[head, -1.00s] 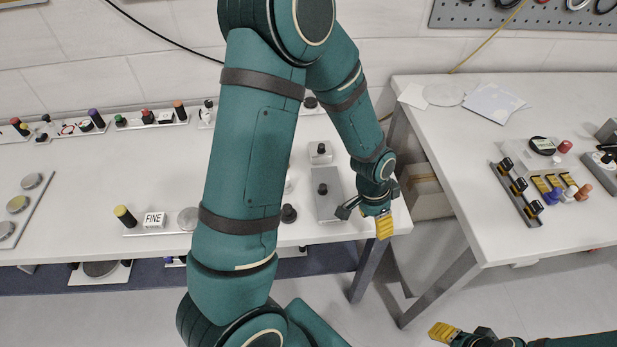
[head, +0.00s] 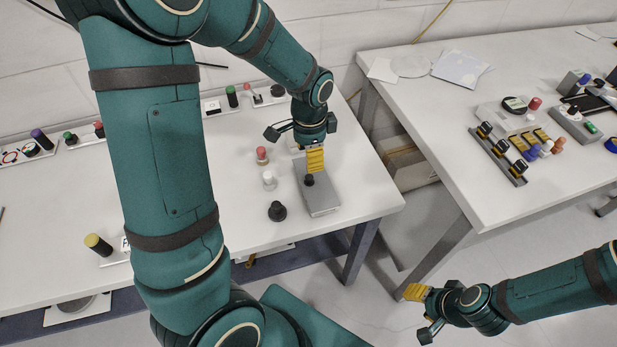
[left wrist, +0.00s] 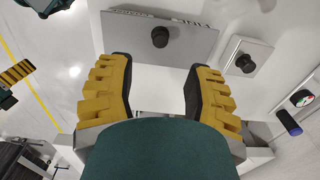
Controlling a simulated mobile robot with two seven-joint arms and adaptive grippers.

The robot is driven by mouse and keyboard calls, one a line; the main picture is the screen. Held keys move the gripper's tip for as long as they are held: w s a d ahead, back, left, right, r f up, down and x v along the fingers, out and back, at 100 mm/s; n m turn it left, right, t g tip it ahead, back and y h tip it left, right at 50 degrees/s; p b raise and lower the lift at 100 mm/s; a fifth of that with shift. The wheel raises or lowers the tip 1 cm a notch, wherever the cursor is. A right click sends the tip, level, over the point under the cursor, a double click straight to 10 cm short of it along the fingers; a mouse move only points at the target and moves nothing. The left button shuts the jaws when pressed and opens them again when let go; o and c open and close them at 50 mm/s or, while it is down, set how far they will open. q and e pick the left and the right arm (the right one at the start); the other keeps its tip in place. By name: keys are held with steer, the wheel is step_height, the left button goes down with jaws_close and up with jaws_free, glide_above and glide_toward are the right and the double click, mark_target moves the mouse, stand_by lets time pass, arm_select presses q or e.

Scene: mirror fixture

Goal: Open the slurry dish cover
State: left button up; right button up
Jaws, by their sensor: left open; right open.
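A flat grey rectangular cover (head: 322,198) with a black knob (head: 309,180) lies near the right end of the left table; I take it for the slurry dish cover. It also shows in the left wrist view (left wrist: 195,46), its knob ahead of the fingers. My left gripper (head: 315,160) hangs over the cover's back end, close to the knob. In the left wrist view, its yellow fingers (left wrist: 160,90) are spread wide with nothing between them. My right gripper (head: 420,308) is open and empty, low by the floor gap right of the table.
A smaller plate with a black knob (left wrist: 246,62) is beside the cover. A black knobbed piece (head: 277,211), a white one (head: 269,181) and a red-topped one (head: 262,155) stand left of it. The right table (head: 430,110) holds several small parts.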

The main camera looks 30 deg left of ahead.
mark_target(309, 176)
arm_select(q)
step_height(309, 176, down, 9)
steer(key=shift+r+b, duration=0.1)
steer(key=shift+b, duration=0.85)
steer(key=shift+o, duration=0.2)
jaws_close()
